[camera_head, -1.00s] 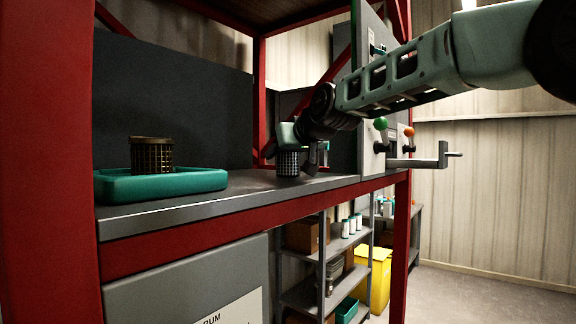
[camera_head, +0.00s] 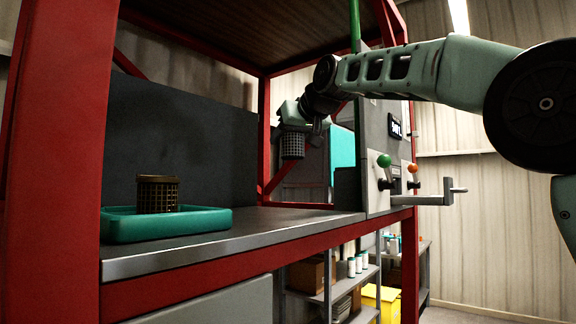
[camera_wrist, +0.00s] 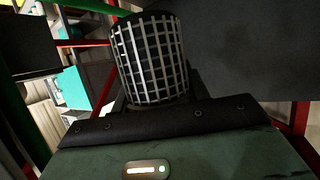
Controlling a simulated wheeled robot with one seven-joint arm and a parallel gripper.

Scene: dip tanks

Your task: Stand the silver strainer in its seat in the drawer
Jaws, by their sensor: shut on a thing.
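The silver strainer (camera_head: 293,146) is a small mesh cylinder. My gripper (camera_head: 304,128) is shut on it and holds it in the air above the grey bench, apart from the bench top. In the wrist view the strainer (camera_wrist: 150,58) fills the upper middle, with a pale grid over a dark inside. The fingers are mostly hidden behind it and the dark wrist edge. The drawer's seat cannot be made out in these frames.
A brass-coloured strainer (camera_head: 157,194) stands in a teal tray (camera_head: 120,230) at the left of the bench (camera_head: 250,233). A grey control box with a green-knobbed lever (camera_head: 384,161) and a crank handle (camera_head: 440,199) stands at the right. Red posts frame the bench.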

